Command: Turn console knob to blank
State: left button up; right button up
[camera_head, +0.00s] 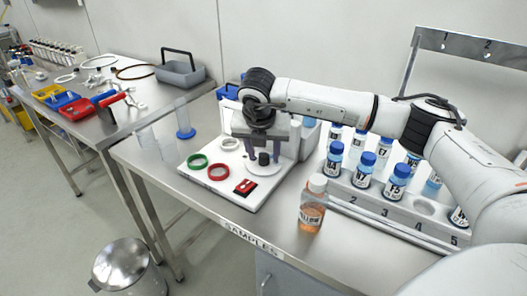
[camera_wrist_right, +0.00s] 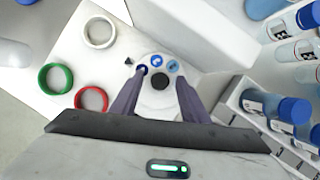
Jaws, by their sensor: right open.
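The console (camera_head: 222,195) is a white panel on the steel bench. Its black knob (camera_head: 264,158) stands on a round white dial (camera_head: 262,170). In the right wrist view the knob (camera_wrist_right: 160,81) is seen from above, and the dial (camera_wrist_right: 158,105) carries blue round symbols on its far side. A small black triangle (camera_wrist_right: 129,61) is printed beside the dial. My right gripper (camera_head: 264,150) points down over the dial. Its open fingers (camera_wrist_right: 161,78) stand on either side of the knob, with gaps visible. My left gripper is not in view.
Green (camera_head: 197,161), red (camera_head: 218,172) and white (camera_head: 230,144) rings and a red switch (camera_head: 245,187) are on the panel. A bottle with orange liquid (camera_head: 312,205) stands close on the right, before a rack (camera_head: 345,190) of blue-capped bottles. Clear cylinders stand left.

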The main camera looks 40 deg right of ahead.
jog(key=c, duration=1.1)
jog(key=shift+o, duration=0.2)
